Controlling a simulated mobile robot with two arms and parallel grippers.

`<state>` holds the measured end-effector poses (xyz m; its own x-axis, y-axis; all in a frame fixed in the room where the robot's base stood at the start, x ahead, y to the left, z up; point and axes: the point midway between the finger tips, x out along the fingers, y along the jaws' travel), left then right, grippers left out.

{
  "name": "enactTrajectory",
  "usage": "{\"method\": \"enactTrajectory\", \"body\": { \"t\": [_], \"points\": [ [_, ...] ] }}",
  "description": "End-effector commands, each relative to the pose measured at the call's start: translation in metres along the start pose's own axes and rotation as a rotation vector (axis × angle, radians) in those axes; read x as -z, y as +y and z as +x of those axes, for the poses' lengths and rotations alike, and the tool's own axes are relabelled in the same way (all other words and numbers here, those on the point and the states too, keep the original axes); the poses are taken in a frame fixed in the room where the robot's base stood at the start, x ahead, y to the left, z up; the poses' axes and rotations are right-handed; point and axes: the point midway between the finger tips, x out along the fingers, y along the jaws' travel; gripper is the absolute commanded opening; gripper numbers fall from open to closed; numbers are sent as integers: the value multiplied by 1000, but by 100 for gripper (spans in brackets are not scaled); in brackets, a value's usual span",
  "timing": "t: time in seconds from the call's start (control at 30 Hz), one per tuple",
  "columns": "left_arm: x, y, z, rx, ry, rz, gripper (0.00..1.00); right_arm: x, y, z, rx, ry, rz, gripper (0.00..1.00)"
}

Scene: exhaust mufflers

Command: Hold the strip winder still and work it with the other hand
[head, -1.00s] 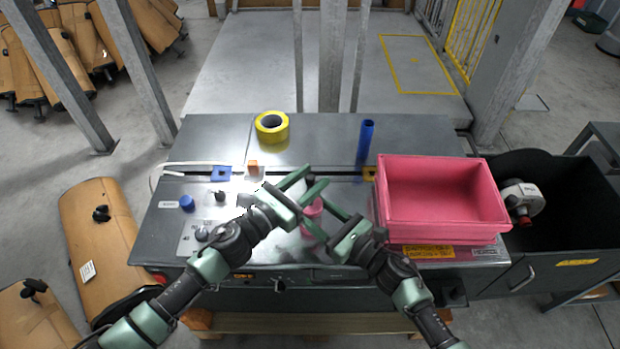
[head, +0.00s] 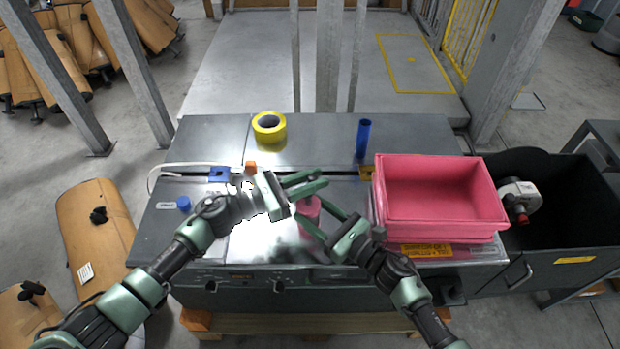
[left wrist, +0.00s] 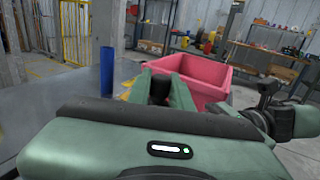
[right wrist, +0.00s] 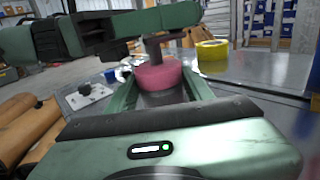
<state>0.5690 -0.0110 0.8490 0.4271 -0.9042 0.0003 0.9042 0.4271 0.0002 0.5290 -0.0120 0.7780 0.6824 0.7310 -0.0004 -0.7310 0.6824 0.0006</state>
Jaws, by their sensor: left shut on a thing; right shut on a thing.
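The strip winder is a pink drum (head: 308,213) with a dark stem on top, standing on the bench in the head view. The drum also shows in the right wrist view (right wrist: 158,73), with its dark stem (right wrist: 154,47) rising from it. My right gripper (head: 311,211) is shut on the drum low down, one finger on each side. My left gripper (head: 320,183) is above it, shut on the winder's dark top knob, which shows between its fingers in the left wrist view (left wrist: 159,88). The left fingers partly hide the winder's top in the head view.
A pink bin (head: 440,225) stands close to the right of my right gripper. A blue tube (head: 363,139) and a yellow roll (head: 269,127) stand behind. A white strip (head: 178,166), a blue block (head: 219,174) and an orange block (head: 250,168) lie left. The back middle is clear.

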Motion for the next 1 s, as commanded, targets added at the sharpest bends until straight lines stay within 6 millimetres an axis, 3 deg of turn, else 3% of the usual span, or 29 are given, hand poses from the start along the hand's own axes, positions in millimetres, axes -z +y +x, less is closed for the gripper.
{"method": "enactTrajectory", "body": {
  "t": [0.4,1.0],
  "points": [
    [0,-7,8,370,2,2,0,0,1,0,-3,0,-1,6],
    [4,-15,12,632,9,1,0,0,3,0,-7,-2,-3,6]
  ]
}}
